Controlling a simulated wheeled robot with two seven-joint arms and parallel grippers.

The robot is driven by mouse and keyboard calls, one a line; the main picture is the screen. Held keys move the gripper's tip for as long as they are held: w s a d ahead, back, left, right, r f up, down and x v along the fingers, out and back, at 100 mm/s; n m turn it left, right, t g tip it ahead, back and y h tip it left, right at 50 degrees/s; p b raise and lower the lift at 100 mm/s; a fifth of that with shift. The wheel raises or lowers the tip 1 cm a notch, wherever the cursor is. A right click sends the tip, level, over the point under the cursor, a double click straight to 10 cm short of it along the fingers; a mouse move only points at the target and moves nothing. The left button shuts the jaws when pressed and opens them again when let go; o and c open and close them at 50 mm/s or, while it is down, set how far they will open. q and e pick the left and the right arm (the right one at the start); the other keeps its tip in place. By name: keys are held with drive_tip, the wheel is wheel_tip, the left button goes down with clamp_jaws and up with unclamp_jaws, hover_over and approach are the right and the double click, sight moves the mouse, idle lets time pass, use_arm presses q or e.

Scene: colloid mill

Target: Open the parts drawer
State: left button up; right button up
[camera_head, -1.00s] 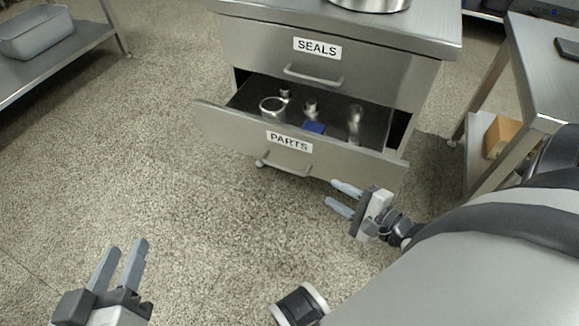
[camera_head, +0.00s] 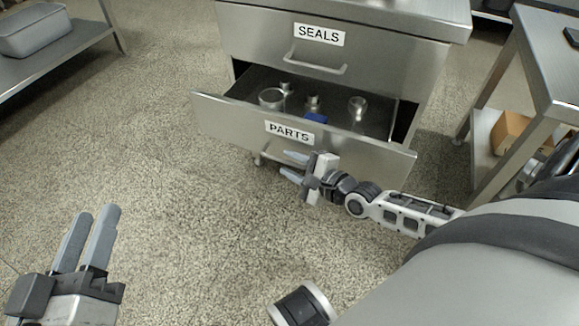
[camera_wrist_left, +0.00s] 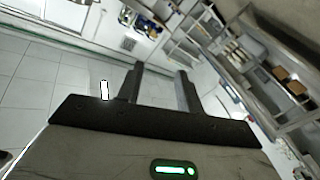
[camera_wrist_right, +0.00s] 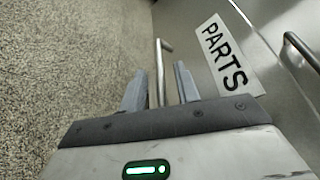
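The parts drawer (camera_head: 335,148) is the lower drawer of the steel cabinet and stands pulled out, with metal pieces and a blue item inside. Its PARTS label (camera_head: 289,132) also shows in the right wrist view (camera_wrist_right: 223,54). My right gripper (camera_head: 289,166) is at the drawer front, below the label. In the right wrist view its fingers are apart, with the bar handle (camera_wrist_right: 160,62) running between them; contact is not clear. In the head view the gripper mostly hides this handle. My left gripper (camera_head: 92,238) is open and empty over the floor at lower left.
The shut seals drawer (camera_head: 300,52) is above, with its own handle (camera_head: 318,64). A steel table (camera_head: 548,75) with a cardboard box (camera_head: 513,132) on its lower shelf is at right. A shelf with a grey bin (camera_head: 35,30) is at upper left. The floor between is clear.

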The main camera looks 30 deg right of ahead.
drive_tip(key=shift+w+a+f, duration=0.1)
drive_tip(key=shift+w+a, duration=0.05)
drive_tip(key=shift+w, duration=0.35)
use_arm(q)
drive_tip(key=shift+w+a+r+t, duration=0.1)
drive_tip(key=shift+w+r+t, duration=0.1)
drive_tip(key=shift+r+t, duration=0.1)
